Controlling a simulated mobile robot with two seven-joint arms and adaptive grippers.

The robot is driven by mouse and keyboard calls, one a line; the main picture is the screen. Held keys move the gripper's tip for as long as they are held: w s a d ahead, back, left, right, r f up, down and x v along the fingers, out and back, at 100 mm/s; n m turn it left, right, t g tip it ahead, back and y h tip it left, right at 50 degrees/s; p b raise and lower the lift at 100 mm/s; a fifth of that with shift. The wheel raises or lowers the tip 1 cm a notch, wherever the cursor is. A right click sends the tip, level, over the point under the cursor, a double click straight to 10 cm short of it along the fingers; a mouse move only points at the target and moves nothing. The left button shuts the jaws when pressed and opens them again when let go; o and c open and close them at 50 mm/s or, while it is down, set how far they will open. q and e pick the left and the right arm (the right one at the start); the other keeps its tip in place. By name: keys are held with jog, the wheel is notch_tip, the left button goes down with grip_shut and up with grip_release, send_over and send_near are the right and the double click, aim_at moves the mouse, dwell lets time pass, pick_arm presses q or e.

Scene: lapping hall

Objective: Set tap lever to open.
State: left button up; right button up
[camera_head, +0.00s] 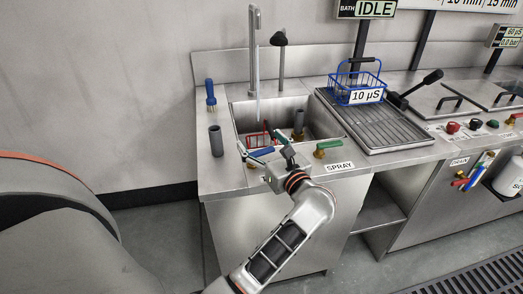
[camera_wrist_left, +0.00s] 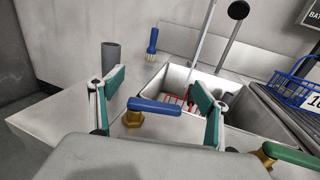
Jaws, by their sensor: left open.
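A blue-handled lever (camera_head: 262,152) sits on the front rim of the steel sink, below the gooseneck tap (camera_head: 253,50); its label is hidden. In the left wrist view the blue lever (camera_wrist_left: 155,106) lies crosswise on a brass valve body. My left gripper (camera_head: 269,155) is open over the sink's front edge. In the left wrist view its green-padded fingers (camera_wrist_left: 160,88) stand either side of the blue lever, with gaps visible. A green-handled lever (camera_head: 330,144) beside the SPRAY label is to the right. My right gripper is not in view.
The sink basin (camera_head: 305,108) holds a red wire rack (camera_head: 258,138). A grey cylinder (camera_head: 216,141) and a blue brush (camera_head: 210,94) stand on the left deck. A blue basket (camera_head: 358,84) sits on the draining tray (camera_head: 372,125) at right.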

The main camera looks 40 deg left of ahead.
aim_at(261, 151)
pick_arm(q)
notch_tip(261, 151, up, 7)
jog(key=shift+f, duration=0.15)
